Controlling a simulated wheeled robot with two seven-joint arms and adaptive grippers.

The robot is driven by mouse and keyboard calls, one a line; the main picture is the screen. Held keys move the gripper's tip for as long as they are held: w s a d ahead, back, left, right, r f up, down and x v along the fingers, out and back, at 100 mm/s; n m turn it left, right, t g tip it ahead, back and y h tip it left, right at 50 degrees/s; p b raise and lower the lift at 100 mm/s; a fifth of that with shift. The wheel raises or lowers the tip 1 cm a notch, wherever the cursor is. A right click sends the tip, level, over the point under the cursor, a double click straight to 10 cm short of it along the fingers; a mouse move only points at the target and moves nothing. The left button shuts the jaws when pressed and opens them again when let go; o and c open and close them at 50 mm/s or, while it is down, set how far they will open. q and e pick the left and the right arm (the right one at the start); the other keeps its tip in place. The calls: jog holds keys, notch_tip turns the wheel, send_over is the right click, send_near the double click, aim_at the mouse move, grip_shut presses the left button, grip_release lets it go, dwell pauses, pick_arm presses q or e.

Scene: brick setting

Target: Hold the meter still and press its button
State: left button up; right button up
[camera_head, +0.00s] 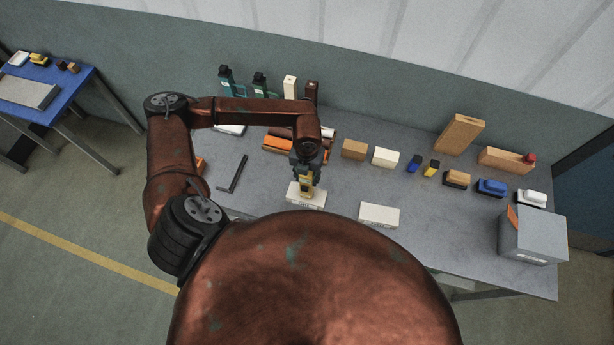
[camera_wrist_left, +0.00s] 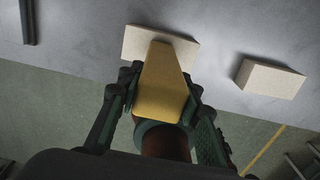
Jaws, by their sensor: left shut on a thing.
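My left gripper (camera_head: 307,172) points down over the near part of the grey table. Its two fingers are closed on the sides of a yellow tapered thing (camera_wrist_left: 162,90), which may be the meter. This yellow thing also shows in the head view (camera_head: 308,187), just above or on a pale block (camera_head: 298,199); I cannot tell whether they touch. The pale block shows behind it in the wrist view (camera_wrist_left: 135,42). No button can be made out on the yellow thing. My right gripper is not in view.
A second pale block (camera_head: 380,214) lies to the right on the table (camera_head: 330,225). A dark angled bar (camera_head: 233,174) lies to the left. Orange bars (camera_head: 278,145), small blocks (camera_head: 354,149) and drill-like tools (camera_head: 227,78) stand behind. A grey box (camera_head: 533,238) stands at the right end.

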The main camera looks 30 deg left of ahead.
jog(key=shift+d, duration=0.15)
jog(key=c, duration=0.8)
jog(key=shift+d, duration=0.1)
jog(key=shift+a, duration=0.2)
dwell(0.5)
